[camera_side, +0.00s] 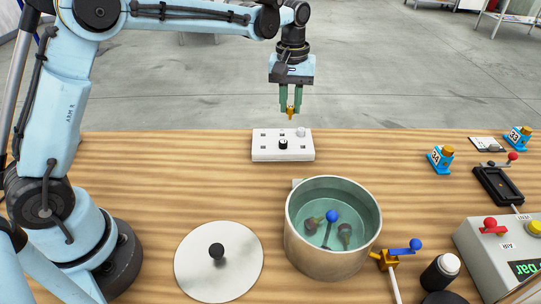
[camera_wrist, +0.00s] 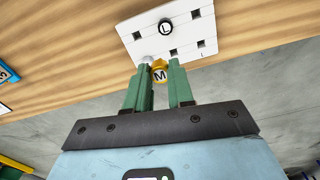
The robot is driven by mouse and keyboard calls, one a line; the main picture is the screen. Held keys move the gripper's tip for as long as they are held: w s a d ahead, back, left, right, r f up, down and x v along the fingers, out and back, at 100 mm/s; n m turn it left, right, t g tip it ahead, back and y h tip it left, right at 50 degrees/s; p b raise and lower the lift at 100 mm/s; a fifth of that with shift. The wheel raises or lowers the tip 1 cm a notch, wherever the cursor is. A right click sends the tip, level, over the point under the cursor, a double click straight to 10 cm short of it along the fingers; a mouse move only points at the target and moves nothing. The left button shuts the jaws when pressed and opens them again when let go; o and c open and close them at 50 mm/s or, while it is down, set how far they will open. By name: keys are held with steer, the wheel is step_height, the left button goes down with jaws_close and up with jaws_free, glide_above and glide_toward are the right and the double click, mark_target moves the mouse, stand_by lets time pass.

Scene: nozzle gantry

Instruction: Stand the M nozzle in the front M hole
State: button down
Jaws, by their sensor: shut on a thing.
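The M nozzle (camera_wrist: 159,74) is yellow-gold with a white top marked M. My gripper (camera_side: 291,102) is shut on it and holds it upright above the far side of the white holder block (camera_side: 263,154), clear of it; the nozzle's tip (camera_side: 291,113) points down in the side view. The block also shows in the wrist view (camera_wrist: 143,24), with several dark holes. A black nozzle marked L (camera_wrist: 166,28) stands in the block, also in the side view (camera_side: 283,144). A white nozzle (camera_side: 301,132) stands at its far right. Most hole letters are too small to read.
A steel pot (camera_side: 300,243) of liquid with several tools inside stands front of the block. A round lid (camera_side: 190,262) lies left of it. Wood around the block is clear.

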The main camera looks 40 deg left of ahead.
steer(key=shift+w+a+f, duration=0.15)
steer(key=shift+a+f, duration=0.35)
steer(key=shift+f, duration=0.45)
steer(key=shift+w+a+f, duration=0.1)
steer(key=shift+a+f, duration=0.45)
steer(key=shift+f, duration=0.35)
steer(key=shift+w+a+f, duration=0.15)
steer(key=shift+a+f, duration=0.35)
steer(key=shift+f, duration=0.45)
steer(key=shift+f, duration=1.5)
steer(key=c, duration=0.9)
jaws_free()
step_height(320, 180, up, 7)
stand_by(0.5)
